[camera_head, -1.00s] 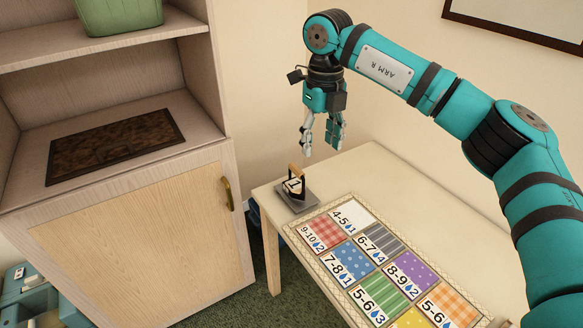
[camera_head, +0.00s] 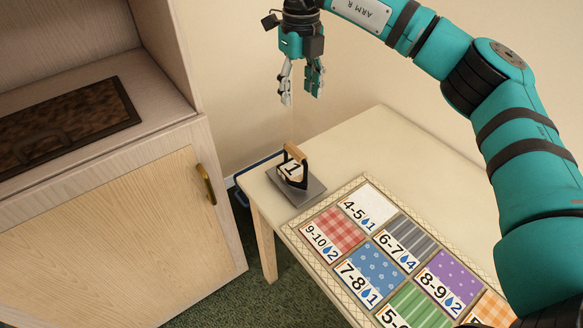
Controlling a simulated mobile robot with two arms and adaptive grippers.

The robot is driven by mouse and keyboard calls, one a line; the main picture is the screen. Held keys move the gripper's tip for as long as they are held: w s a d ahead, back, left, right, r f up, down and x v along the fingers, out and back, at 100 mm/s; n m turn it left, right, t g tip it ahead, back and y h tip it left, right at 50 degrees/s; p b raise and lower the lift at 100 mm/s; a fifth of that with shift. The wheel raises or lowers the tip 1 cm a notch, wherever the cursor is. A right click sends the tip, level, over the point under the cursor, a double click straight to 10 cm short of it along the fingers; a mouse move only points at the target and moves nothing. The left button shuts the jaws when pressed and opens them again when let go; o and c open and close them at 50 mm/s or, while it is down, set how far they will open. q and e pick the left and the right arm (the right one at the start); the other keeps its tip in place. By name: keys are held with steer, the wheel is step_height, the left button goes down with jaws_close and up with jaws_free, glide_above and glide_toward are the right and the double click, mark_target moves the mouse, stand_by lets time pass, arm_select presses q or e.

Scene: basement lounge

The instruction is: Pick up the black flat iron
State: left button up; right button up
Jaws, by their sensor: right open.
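A small black flat iron (camera_head: 304,181) with a pale wooden handle stands on a grey plate (camera_head: 309,194) near the left corner of the table. A white tag with a "1" shows at its handle. My right gripper (camera_head: 301,96) hangs above and behind it in the picture, fingers pointing down, open and empty, clear of the iron. My left gripper is not in view.
The pale table (camera_head: 350,140) holds a board (camera_head: 338,282) of patterned, numbered fabric squares beside the iron. A wooden cabinet (camera_head: 110,235) stands left, with a brown panel (camera_head: 95,105) on its top bearing a faint, unclear dark shape. The table's back part is clear.

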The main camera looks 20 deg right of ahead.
mark_target(294, 148)
steer(key=f, duration=0.4)
steer(key=f+p, duration=0.1)
steer(key=f, duration=0.7)
steer(key=shift+w+f, duration=0.3)
steer(key=shift+w, duration=0.1)
steer(key=f, duration=0.1)
steer(key=f+p, duration=0.1)
steer(key=f, duration=0.2)
steer(key=shift+s+a+f, duration=0.2)
steer(key=shift+a+f, duration=0.05)
steer(key=shift+a, duration=0.15)
steer(key=shift+f, duration=0.6)
steer(key=c, duration=1.1)
steer(key=shift+w, duration=0.1)
jaws_close()
steer(key=shift+r, duration=0.15)
